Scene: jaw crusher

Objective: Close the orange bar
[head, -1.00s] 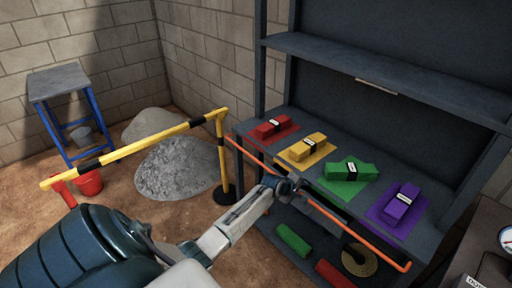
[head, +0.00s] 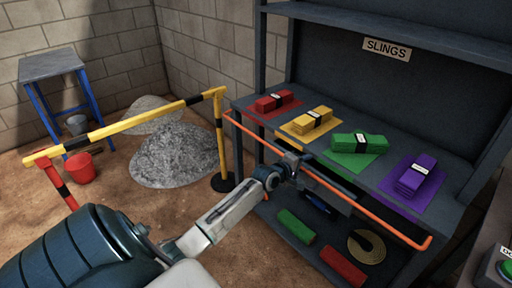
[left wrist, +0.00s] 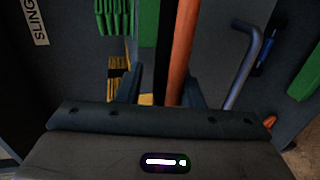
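The orange bar (head: 345,193) runs along the front of the dark sling shelf, from its left post to a bent end at the lower right. My left gripper (head: 297,167) is at the bar, left of the bar's middle. In the left wrist view, the bar (left wrist: 183,45) runs up between the spread fingers of my left gripper (left wrist: 161,92), close to the right finger. The gap is wider than the bar, so the gripper looks open. Whether a finger touches the bar is unclear. My right gripper is out of view.
The shelf (head: 256,106) holds red (head: 273,102), yellow (head: 312,122), green (head: 360,144) and purple (head: 417,180) slings. More rolls lie below.

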